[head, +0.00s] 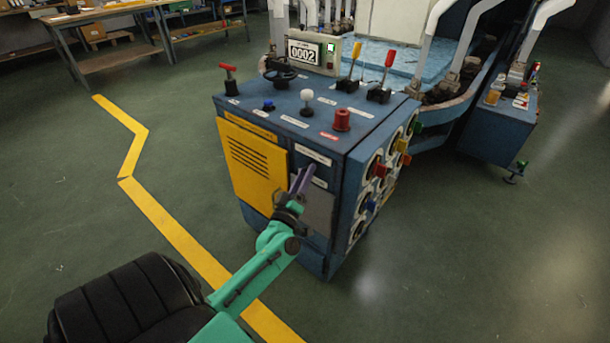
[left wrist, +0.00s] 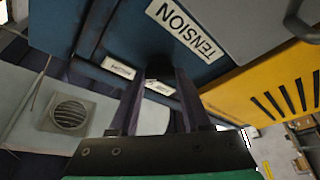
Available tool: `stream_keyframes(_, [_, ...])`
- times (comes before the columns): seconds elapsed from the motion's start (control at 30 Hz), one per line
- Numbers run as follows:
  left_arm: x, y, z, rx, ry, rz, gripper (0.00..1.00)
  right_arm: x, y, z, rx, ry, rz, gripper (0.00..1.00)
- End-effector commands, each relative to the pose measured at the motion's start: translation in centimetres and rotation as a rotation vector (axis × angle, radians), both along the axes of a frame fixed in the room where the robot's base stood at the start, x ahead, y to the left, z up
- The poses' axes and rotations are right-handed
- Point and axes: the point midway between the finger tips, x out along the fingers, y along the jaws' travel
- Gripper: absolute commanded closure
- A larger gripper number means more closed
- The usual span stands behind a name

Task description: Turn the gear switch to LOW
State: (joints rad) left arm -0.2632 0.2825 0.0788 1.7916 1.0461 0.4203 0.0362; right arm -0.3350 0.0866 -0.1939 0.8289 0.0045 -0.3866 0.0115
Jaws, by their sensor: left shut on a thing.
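The blue machine cabinet (head: 285,135) stands in the middle of the head view. My left gripper (head: 306,172) reaches its front face, just right of the yellow panel. In the left wrist view my left gripper (left wrist: 161,80) is shut on a small dark knob (left wrist: 159,70) on the blue face. A TENSION label (left wrist: 187,29) is beside it, and small labels near the fingertips are too blurred to read. I cannot read a LOW mark or tell the knob's setting; my fingers hide it in the head view. My right gripper is out of view.
The cabinet top carries a red knob (head: 342,120), a white-ball lever (head: 306,100), a black handwheel (head: 280,72) and a counter reading 0002 (head: 303,53). Coloured knobs line the right side. A yellow floor line (head: 170,226) runs at left, with open floor around it.

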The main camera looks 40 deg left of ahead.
Motion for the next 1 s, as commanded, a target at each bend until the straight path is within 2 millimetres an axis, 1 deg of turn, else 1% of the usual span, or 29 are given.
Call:
stream_keyframes(0.1, [0.0, 0.0, 0.1, -0.013, 0.000, 0.001, 1.00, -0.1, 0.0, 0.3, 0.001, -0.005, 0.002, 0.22])
stream_keyframes(0.13, [0.0, 0.0, 0.1, -0.020, 0.001, 0.001, 1.00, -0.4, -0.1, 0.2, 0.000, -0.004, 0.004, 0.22])
stream_keyframes(0.23, [0.0, -0.1, 0.2, -0.048, 0.001, 0.000, 1.00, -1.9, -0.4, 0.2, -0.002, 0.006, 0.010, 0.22])
stream_keyframes(0.37, [0.0, -0.1, 0.5, -0.112, 0.000, 0.001, 1.00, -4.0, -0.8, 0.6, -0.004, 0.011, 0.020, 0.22])
stream_keyframes(0.57, [0.0, -0.2, 0.8, -0.260, -0.002, 0.001, 1.00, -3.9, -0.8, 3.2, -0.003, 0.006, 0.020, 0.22])
stream_keyframes(1.0, [0.0, -0.4, 1.2, -0.676, -0.011, 0.001, 1.00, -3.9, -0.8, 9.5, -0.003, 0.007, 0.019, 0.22])
